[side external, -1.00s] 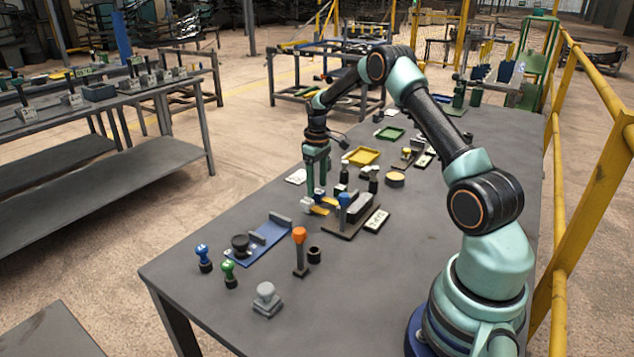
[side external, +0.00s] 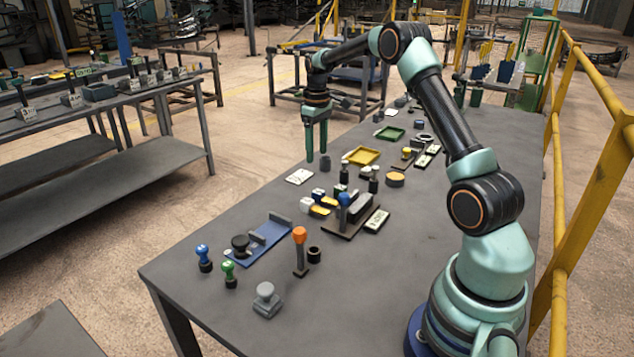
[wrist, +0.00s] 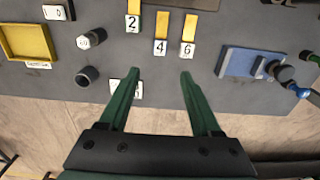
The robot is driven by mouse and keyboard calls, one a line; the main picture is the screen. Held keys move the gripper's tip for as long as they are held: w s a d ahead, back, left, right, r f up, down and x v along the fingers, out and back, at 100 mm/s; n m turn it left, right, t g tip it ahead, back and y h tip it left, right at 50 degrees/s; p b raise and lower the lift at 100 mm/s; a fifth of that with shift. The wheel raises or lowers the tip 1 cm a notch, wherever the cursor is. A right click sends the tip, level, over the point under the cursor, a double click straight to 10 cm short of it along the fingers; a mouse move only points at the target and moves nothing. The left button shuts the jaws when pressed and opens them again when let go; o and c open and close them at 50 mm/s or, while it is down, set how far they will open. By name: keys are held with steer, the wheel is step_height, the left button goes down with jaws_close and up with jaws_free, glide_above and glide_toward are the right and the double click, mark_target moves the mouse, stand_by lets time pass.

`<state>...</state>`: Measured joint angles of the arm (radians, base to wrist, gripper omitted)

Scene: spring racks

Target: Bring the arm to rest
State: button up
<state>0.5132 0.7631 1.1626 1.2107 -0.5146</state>
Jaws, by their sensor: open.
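My arm reaches out from its base at the table's right side. My gripper (side external: 316,158) hangs above the far-left edge of the grey table (side external: 215,290), pointing down. In the wrist view its two green fingers (wrist: 158,75) are apart with nothing between them. A white label card (side external: 299,176) lies on the table below and left of the fingertips. In the wrist view the card shows partly behind the left finger.
Near my gripper are numbered yellow pieces (wrist: 161,28), a dark cylinder (wrist: 88,76) and a yellow tray (side external: 362,156). A blue rack (side external: 262,240), an orange-topped handle (side external: 299,240) and a grey stamp (side external: 266,297) stand nearer the front. A yellow railing (side external: 585,190) runs along the right.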

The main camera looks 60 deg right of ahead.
steer(key=s+a+r+t, duration=0.1)
steer(key=s+a+r, duration=0.2)
steer(key=a+r, duration=0.35)
steer(key=s+a+r+t, duration=0.1)
steer(key=s+a+r, duration=0.1)
steer(key=a+r, duration=0.45)
steer(key=s+a+f+t, duration=0.1)
steer(key=s+a+t, duration=0.2)
steer(key=s+a, duration=0.9)
steer(key=shift+s+a+f+t, duration=0.25)
steer(key=shift+a+f+t, duration=0.05)
steer(key=shift+a+f, duration=0.15)
